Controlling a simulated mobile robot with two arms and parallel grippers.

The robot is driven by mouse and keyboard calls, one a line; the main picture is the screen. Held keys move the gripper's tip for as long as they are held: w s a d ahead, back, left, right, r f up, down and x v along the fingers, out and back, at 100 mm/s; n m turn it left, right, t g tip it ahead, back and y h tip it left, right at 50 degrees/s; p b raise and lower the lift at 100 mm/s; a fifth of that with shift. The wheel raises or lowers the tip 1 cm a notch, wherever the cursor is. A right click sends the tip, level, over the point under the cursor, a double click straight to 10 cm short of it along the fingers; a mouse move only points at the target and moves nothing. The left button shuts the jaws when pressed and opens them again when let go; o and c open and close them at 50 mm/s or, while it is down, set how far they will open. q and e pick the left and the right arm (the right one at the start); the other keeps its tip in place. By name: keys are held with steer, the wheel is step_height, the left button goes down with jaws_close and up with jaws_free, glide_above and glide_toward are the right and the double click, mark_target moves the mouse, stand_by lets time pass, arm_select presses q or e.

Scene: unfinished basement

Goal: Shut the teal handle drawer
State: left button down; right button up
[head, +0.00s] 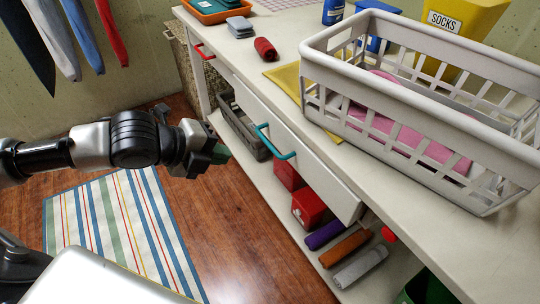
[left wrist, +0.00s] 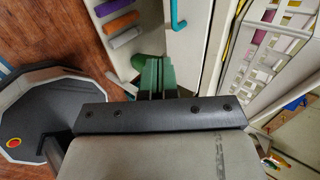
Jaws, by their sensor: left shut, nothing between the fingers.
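The teal handle (head: 275,145) is on the white front of a drawer (head: 320,172) under the worktop, and that drawer juts out from the bench. In the left wrist view the teal handle (left wrist: 176,12) shows at the top, beyond the fingers. My left gripper (head: 219,153) has green fingertips and is shut and empty. It hangs over the floor to the left of the handle, apart from it. The fingers also show in the left wrist view (left wrist: 156,76). The drawer's inside is hidden by the worktop and its front. My right gripper is not in view.
A white laundry basket (head: 400,90) with pink cloth stands on the worktop (head: 390,180). A second drawer with a red handle (head: 204,51) is further left. The lower shelf holds a grey basket (head: 243,125), red boxes and rolled towels. Floor beside the striped rug (head: 120,225) is clear.

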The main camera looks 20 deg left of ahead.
mark_target(290, 148)
arm_select(q)
steer(key=w+r+b+x, duration=0.1)
steer(key=b+x, duration=0.2)
steer(key=x, duration=0.9)
steer(key=shift+d+r, duration=0.25)
steer(key=shift+d, duration=0.2)
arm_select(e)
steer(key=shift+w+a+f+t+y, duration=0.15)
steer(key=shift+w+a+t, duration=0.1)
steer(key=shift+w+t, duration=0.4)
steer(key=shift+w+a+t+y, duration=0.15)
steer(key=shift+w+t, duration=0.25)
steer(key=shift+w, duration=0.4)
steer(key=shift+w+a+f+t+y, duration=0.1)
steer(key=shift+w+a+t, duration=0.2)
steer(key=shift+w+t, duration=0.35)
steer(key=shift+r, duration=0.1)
